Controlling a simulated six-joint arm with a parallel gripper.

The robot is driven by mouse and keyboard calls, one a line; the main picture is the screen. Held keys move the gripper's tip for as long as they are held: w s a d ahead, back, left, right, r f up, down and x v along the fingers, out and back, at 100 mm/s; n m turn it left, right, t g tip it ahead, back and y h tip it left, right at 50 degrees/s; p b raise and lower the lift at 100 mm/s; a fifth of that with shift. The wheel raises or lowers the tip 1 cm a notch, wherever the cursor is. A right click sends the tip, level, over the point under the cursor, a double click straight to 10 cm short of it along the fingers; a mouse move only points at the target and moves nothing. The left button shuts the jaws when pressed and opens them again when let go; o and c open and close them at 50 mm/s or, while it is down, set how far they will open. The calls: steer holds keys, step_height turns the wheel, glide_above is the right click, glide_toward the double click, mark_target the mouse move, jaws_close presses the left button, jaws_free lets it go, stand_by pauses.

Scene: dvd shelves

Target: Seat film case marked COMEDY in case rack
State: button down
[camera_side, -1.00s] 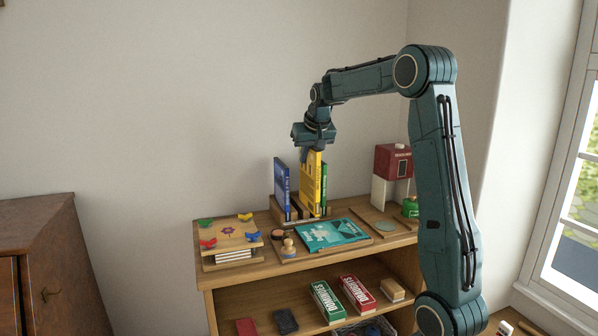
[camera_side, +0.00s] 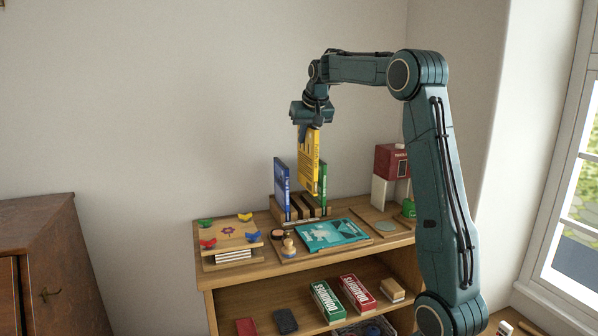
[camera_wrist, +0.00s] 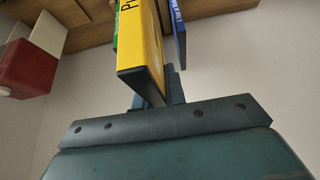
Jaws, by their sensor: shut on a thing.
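My gripper (camera_side: 308,128) is shut on the top of a yellow case (camera_side: 309,162) and holds it upright above the wooden case rack (camera_side: 280,212). The yellow case also shows in the wrist view (camera_wrist: 140,42), with part of a word starting with P on its spine. A blue case (camera_side: 282,188) stands at the rack's left and a green case (camera_side: 323,180) at its right. Slots between them look empty. A teal case (camera_side: 333,234) lies flat on the shelf top in front of the rack. I cannot read COMEDY on any case.
A wooden flower press (camera_side: 228,236) with coloured wing nuts stands at the left. A stamp (camera_side: 288,248) sits beside the teal case. A red-and-white device (camera_side: 390,162) stands at the back right. Boxes lie on the lower shelf.

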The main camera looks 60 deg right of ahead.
steer(key=shift+w+d, duration=2.8)
steer(key=shift+d, duration=2.8)
step_height(320, 180, down, 11)
steer(key=shift+r, duration=0.2)
steer(key=shift+f, duration=1.5)
steer(key=c, duration=1.5)
jaws_free()
steer(key=shift+f, duration=0.15)
steer(key=shift+o, duration=0.2)
